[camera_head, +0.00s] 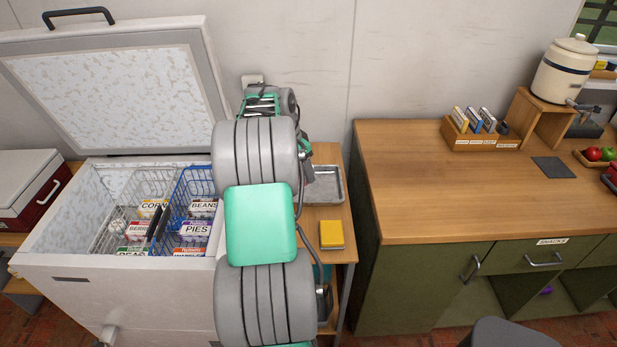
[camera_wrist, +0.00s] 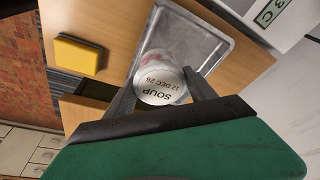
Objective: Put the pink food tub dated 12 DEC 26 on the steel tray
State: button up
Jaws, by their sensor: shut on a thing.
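The food tub (camera_wrist: 160,84) is in my gripper (camera_wrist: 160,78) in the wrist view. Its pale lid reads SOUP and 12 DEC 26, upside down, and a little pink shows on its side. My gripper's dark fingers are shut on it from both sides. The steel tray (camera_wrist: 214,48) lies beyond the tub, which covers part of it in this view. I cannot tell whether the tub touches the tray. In the head view the tray (camera_head: 327,186) is on a small wooden stand, right of my arm. My arm hides the gripper and tub there.
A yellow sponge-like block (camera_head: 331,235) lies in front of the tray; the wrist view also shows it (camera_wrist: 79,55). The open chest freezer (camera_head: 58,235) with baskets of labelled boxes is at left. A wooden counter (camera_head: 450,190) stands at right, its middle clear.

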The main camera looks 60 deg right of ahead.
jog(key=d+f, duration=0.1)
jog(key=f, duration=0.1)
jog(key=s+d+f, duration=0.1)
jog(key=d, duration=0.1)
jog(key=shift+f+p, duration=0.35)
jog(key=shift+p, duration=0.05)
jog(key=x, duration=0.1)
jog(key=p+x, duration=0.1)
jog(key=x, duration=0.1)
jog(key=shift+w+a+f+p, duration=0.15)
jog(key=shift+a+f+p, duration=0.1)
jog(key=shift+p, duration=0.1)
jog(key=shift+f+b, duration=0.15)
jog(key=shift+b, duration=0.15)
jog(key=o, duration=1.6)
jog(key=shift+o, duration=0.2)
